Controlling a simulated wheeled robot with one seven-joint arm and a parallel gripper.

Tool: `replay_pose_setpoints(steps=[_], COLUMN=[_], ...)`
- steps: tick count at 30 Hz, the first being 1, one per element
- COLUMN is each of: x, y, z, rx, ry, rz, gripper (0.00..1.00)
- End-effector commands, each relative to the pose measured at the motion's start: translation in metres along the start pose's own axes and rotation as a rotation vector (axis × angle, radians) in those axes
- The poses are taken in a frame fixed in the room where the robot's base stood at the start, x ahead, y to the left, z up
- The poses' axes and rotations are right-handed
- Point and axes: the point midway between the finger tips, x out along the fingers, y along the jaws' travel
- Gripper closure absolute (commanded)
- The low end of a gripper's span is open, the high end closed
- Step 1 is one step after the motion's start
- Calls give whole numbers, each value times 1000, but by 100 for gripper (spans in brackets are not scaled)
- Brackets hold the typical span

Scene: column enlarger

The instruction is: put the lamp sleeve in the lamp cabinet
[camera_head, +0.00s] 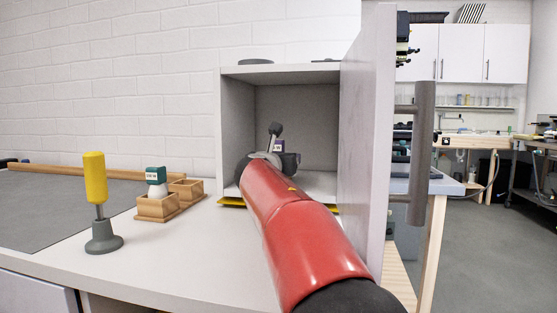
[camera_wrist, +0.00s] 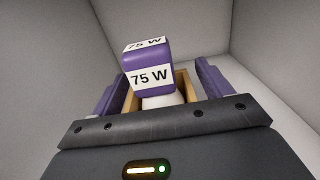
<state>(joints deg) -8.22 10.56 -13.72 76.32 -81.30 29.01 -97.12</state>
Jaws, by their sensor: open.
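The lamp sleeve (camera_wrist: 150,74) is a purple block with white "75 W" labels. It sits on a white bulb-like base in a wooden holder (camera_wrist: 184,84) inside the lamp cabinet. The grey lamp cabinet (camera_head: 230,110) stands on the table with its door (camera_head: 368,130) swung open to the right. My gripper (camera_wrist: 160,76) is open, its purple fingers on either side of the sleeve with gaps visible.
A wooden holder (camera_head: 158,212) with a green-topped white lamp (camera_head: 157,182) stands left of the cabinet. A yellow-handled tool (camera_head: 95,180) stands on a grey base at the front left. The open door, with its grey handle (camera_head: 421,150), stands close to the right of my arm.

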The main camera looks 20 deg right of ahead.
Motion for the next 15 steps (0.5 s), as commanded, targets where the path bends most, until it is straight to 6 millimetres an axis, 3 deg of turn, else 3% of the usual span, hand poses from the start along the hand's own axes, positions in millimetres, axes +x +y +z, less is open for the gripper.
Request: replay_pose_setpoints(steps=[15], x=[-99], y=[0], z=[-1], rx=[2], ry=[0], rz=[3], gripper=[22])
